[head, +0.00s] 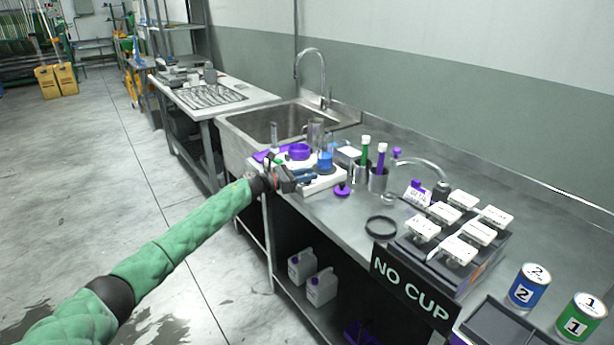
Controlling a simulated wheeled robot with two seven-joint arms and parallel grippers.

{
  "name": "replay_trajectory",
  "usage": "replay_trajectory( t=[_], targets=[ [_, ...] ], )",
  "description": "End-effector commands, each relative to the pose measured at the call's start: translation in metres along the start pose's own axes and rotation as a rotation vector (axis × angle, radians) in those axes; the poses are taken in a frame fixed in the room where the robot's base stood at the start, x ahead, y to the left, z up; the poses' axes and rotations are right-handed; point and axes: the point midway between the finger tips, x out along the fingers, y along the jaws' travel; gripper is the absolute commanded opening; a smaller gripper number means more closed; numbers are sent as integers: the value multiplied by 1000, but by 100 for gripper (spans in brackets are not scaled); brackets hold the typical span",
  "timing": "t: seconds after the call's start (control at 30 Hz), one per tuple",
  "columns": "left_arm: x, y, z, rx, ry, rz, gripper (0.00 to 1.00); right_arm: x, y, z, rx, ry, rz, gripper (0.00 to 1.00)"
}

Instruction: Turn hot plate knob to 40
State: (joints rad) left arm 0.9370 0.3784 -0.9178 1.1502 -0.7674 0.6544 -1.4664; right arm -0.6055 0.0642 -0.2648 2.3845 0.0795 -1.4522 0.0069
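The white hot plate (325,184) stands at the front edge of the steel counter, just this side of the sink. Glassware, including a beaker with blue liquid (325,161), stands on or right by it. My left arm, in a green quilted sleeve, reaches in from the lower left. Its gripper (297,180) is at the front left side of the hot plate, close to or touching it. The gripper covers part of the hot plate's front, and I cannot make out the knob or its marks. The finger gap is too small to read. My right gripper is not in view.
A steel sink (258,128) with a tall faucet (323,72) lies behind. Green and purple capped tubes (364,150), a purple stopper (343,189) and a black ring (381,226) are to the right. A "NO CUP" sign (412,288) hangs at the counter front.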

Motion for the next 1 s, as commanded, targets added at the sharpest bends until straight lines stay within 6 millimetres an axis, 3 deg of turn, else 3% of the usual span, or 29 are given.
replay_trajectory(
  t=[0.07,0.43,0.8,1.0],
  targets=[
    [0,0,1,1,0,0,42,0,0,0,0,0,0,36],
    [-5,0,-1,1,0,0,43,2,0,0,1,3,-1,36],
    [-56,0,-3,2,1,0,43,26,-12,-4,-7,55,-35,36],
    [-74,0,-1,0,0,0,43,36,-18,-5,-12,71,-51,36]
  ],
)
